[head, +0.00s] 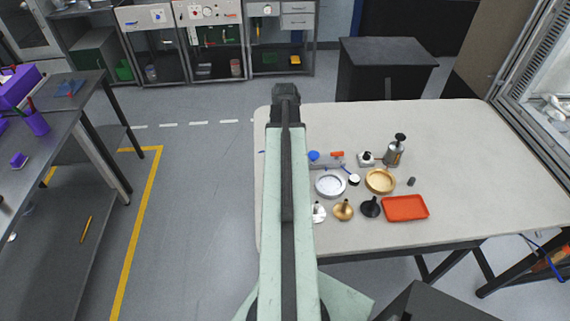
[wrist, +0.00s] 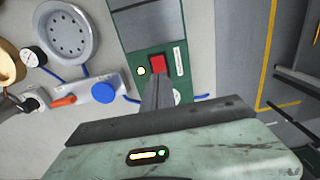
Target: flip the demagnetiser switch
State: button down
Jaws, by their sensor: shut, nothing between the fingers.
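The demagnetiser appears to be the green box with a grey top plate (wrist: 148,28) in the wrist view. My gripper (wrist: 158,82) is shut and empty. Its fingertips appear just below the red switch in the picture; I cannot tell whether they touch the box. The fingers hide part of the green face. In the head view my arm hides the box, and only the dark end of my arm shows above the table's far left part.
Beside the box lies a grey fixture with a blue knob (wrist: 103,92) and an orange lever (wrist: 64,100). A silver dish (head: 330,183), brass ring (head: 380,181), pump bottle (head: 396,150) and red tray (head: 405,207) stand right of my arm. The table's right side is clear.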

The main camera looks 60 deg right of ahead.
jog(key=shift+f+b, duration=1.05)
dwell(0.4)
jog(key=shift+r, duration=0.1)
notch_tip(320, 180, up, 7)
jog(key=p, duration=0.7)
